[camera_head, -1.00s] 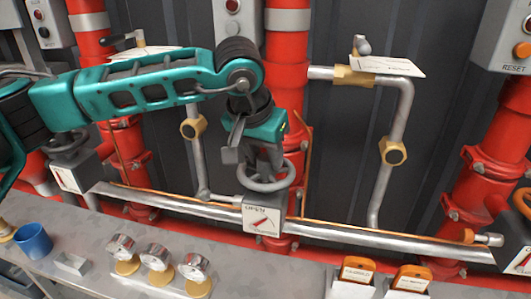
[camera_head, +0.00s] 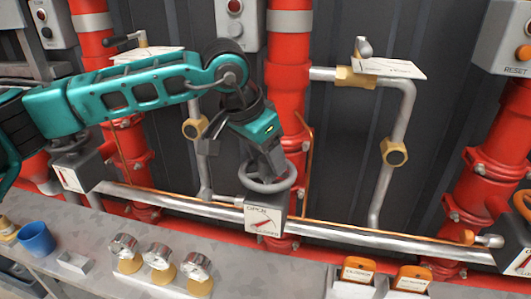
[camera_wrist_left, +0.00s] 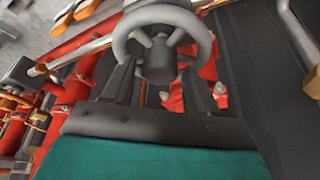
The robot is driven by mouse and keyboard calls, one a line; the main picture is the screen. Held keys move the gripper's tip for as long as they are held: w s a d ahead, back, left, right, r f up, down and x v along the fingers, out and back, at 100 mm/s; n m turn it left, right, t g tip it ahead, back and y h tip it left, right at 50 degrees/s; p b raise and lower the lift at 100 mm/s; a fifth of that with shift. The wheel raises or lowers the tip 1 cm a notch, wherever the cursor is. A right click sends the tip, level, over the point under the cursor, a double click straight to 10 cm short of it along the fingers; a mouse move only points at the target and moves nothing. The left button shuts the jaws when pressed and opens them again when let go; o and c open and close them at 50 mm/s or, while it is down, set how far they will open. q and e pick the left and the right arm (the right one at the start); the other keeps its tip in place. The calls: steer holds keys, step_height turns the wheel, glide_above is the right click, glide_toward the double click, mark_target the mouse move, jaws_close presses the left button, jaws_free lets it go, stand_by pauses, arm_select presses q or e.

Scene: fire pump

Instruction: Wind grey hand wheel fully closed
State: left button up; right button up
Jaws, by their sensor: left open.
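The grey hand wheel (camera_head: 284,183) sits on top of a grey valve box (camera_head: 250,204) on the silver pipe in the middle of the head view. A white label (camera_head: 264,219) with a red pointer and "OPEN" is on the box front. My left gripper (camera_head: 268,166) points down at the wheel from above. In the left wrist view, the wheel's rim (camera_wrist_left: 160,14) lies ahead of my open left gripper (camera_wrist_left: 158,88), its lower part and hub between or just beyond the two fingers. Contact cannot be told. My right gripper is not in view.
Red vertical pipes (camera_head: 288,90) stand behind the wheel. A shelf in front carries several gauges (camera_head: 160,256), a blue cup (camera_head: 36,239) and orange tags (camera_head: 358,270). Another valve box (camera_head: 72,175) is at left, and an orange wheel is at the right edge.

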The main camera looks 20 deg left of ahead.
arm_select(q)
steer(key=shift+d+f+n+y+b, duration=0.1)
steer(key=shift+f+n+y+b, duration=0.15)
steer(key=shift+n+b, duration=0.45)
steer(key=n+y+b, duration=0.1)
steer(key=n, duration=0.2)
steer(key=shift+d+r+t, duration=0.1)
steer(key=shift+t, duration=0.2)
steer(key=n+y, duration=0.1)
steer(key=n, duration=0.1)
steer(key=shift+n+b, duration=0.3)
steer(key=shift+b, duration=0.05)
steer(key=n+y, duration=0.1)
steer(key=n, duration=0.2)
steer(key=shift+d+r+n+y, duration=0.1)
steer(key=shift+d+n+y, duration=0.05)
steer(key=shift+n+y, duration=0.25)
steer(key=n, duration=0.2)
steer(key=n+g+y, duration=0.1)
steer(key=n, duration=0.2)
steer(key=shift+g+y, duration=0.25)
steer(key=shift+g, duration=0.05)
steer(key=n+g+p, duration=0.1)
steer(key=n, duration=0.2)
steer(key=n+g+y+p, duration=0.1)
steer(key=n+p, duration=0.1)
steer(key=n, duration=0.1)
steer(key=shift+w+d+r, duration=0.15)
steer(key=shift+n+g, duration=0.5)
steer(key=shift+n, duration=0.7)
